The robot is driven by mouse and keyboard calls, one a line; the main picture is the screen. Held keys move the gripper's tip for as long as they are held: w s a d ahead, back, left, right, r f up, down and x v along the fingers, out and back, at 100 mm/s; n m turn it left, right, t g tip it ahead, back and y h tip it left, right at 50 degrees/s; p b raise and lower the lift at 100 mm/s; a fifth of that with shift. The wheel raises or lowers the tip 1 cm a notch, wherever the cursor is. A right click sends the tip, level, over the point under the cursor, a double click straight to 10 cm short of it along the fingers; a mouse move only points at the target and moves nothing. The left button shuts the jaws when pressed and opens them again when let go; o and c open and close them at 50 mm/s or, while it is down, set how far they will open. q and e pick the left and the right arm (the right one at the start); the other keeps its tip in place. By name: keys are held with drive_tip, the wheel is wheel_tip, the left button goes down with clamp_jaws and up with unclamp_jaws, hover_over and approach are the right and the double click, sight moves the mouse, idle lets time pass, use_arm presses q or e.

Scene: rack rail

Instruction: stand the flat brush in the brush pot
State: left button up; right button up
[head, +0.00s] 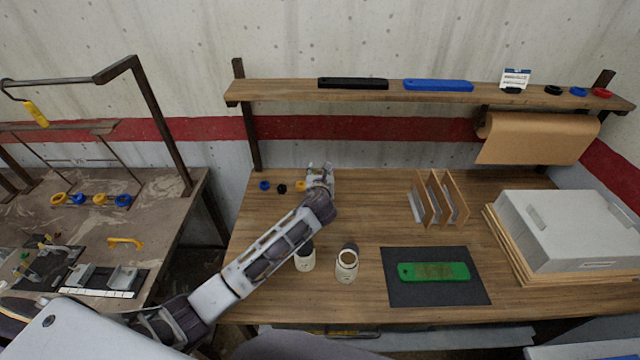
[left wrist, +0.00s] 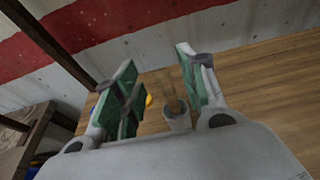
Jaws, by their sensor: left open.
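My left gripper (head: 319,174) is over the back left of the wooden table, its arm coming in from the lower left. In the left wrist view its two green-padded fingers (left wrist: 158,72) are apart, with nothing held between them. A small pale pot (left wrist: 177,121) stands on the table beyond the fingers, nearer the right one. Thin tan sticks (left wrist: 171,94) rise from it at a tilt; I cannot tell whether one is the flat brush. In the head view the gripper largely hides this spot.
Blue, black and yellow rings (head: 282,188) lie left of the gripper. Wooden dividers (head: 430,203) stand right of centre. A green block (head: 433,271) lies on a dark mat (head: 400,293). A grey box (head: 570,228) fills the right side. A shelf (head: 300,91) hangs above.

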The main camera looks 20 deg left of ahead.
use_arm(q)
drive_tip(key=v, duration=0.8)
drive_tip(key=shift+s, duration=0.35)
drive_tip(key=shift+d, duration=0.1)
idle(1.2)
